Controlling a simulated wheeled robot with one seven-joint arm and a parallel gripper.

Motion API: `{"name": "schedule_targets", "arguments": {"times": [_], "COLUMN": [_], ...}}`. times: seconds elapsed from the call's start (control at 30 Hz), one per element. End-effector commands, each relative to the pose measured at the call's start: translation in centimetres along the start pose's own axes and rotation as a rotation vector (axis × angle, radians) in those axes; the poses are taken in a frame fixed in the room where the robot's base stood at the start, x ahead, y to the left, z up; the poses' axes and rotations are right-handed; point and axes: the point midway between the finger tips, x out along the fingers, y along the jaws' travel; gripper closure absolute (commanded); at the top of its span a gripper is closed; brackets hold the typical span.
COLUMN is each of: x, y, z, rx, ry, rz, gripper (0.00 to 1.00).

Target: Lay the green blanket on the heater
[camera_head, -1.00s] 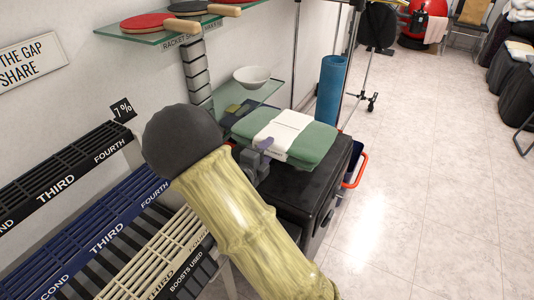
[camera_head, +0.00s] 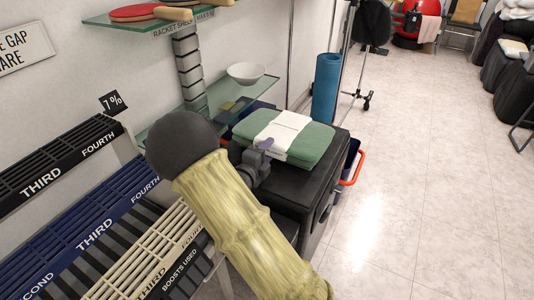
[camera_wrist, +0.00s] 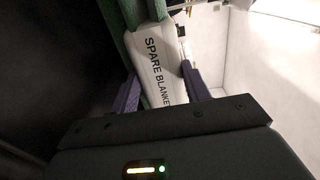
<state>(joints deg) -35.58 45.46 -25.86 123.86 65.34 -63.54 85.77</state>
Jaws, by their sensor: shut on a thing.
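The green blanket (camera_head: 313,144) is folded, with a white band (camera_head: 281,131) around it. In the head view it is level, over the top of a black box-shaped unit (camera_head: 318,182), which looks like the heater. I cannot tell whether it touches that top. My gripper (camera_head: 264,146) is shut on the near edge of the blanket at the band. In the wrist view the purple fingers of my gripper (camera_wrist: 162,88) stand on both sides of the band (camera_wrist: 163,62), lettered "SPARE BLANKET". Green cloth (camera_wrist: 130,30) shows beside the band.
A glass shelf with a white bowl (camera_head: 246,72) is behind the blanket. A blue roll (camera_head: 326,88) stands beyond it. Slatted racks (camera_head: 80,225) lie at the left. An orange-handled blue bin (camera_head: 352,165) is right of the black unit. The tiled floor (camera_head: 430,170) at the right is clear.

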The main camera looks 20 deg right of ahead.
Motion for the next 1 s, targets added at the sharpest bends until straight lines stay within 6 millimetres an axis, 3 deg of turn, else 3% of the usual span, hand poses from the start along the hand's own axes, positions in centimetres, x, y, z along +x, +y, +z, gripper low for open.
{"name": "schedule_targets", "arguments": {"times": [0.33,0.37,0.47,0.67,0.8,1.0], "x": [-0.06,-0.06,-0.05,-0.07,-0.13,-0.17], "y": [0.82,0.82,0.78,0.74,0.94,1.03], "z": [-0.12,-0.13,-0.12,-0.08,-0.06,-0.05], "rx": [-0.003,-0.003,-0.003,-0.003,-0.005,-0.006], "ry": [0.001,0.002,0.002,0.001,-0.001,-0.001], "rz": [0.016,0.016,0.015,0.014,0.019,0.021], "gripper": [1.0,0.49,0.3,0.28,0.15,0.14]}}
